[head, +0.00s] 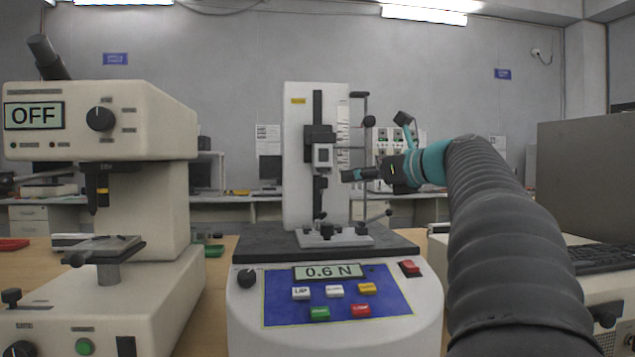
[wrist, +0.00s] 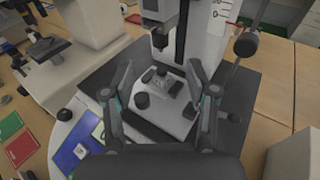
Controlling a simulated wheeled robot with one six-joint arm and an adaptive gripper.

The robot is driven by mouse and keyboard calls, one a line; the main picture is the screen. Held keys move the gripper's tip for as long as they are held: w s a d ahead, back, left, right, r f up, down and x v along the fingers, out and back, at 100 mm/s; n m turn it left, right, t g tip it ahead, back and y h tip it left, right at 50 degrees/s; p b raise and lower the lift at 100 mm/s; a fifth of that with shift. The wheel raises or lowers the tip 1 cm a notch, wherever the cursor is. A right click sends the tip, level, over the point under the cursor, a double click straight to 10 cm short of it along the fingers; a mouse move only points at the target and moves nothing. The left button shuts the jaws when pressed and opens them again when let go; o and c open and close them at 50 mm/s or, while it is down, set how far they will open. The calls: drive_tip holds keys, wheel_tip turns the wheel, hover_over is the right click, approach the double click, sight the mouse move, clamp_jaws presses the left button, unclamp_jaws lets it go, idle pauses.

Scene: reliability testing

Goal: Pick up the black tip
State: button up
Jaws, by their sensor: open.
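A force tester (head: 300,150) stands in the middle of the head view, its display reading 0.6 N. A dark, narrow piece (head: 318,192) hangs below its grey gauge (head: 323,156); I take this to be the black tip, but it is small and I cannot be sure. My gripper (head: 346,175) is just right of the gauge, pointing left. In the wrist view my gripper (wrist: 161,69) is open, its two fingers wide apart with nothing held. The tester's lower clamp (wrist: 157,80) shows beyond and between the fingers. Any contact with the dark piece cannot be told.
A cream hardness tester (head: 150,175) reading OFF stands at the left. A rod with black knobs (head: 367,122) rises beside the tester's column, close to my gripper. A grey monitor (head: 590,180) and keyboard (head: 600,256) are at the right. Bare wooden table (wrist: 275,100) shows right of the tester.

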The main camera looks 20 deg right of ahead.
sight(326, 185)
drive_tip(key=shift+f+x, duration=0.15)
drive_tip(key=shift+x, duration=1.85)
drive_tip(key=shift+f+x, duration=0.15)
drive_tip(key=shift+x, duration=1.9)
drive_tip(key=shift+f+x, duration=0.15)
drive_tip(key=shift+x, duration=1.85)
drive_tip(key=shift+s, duration=0.15)
clamp_jaws()
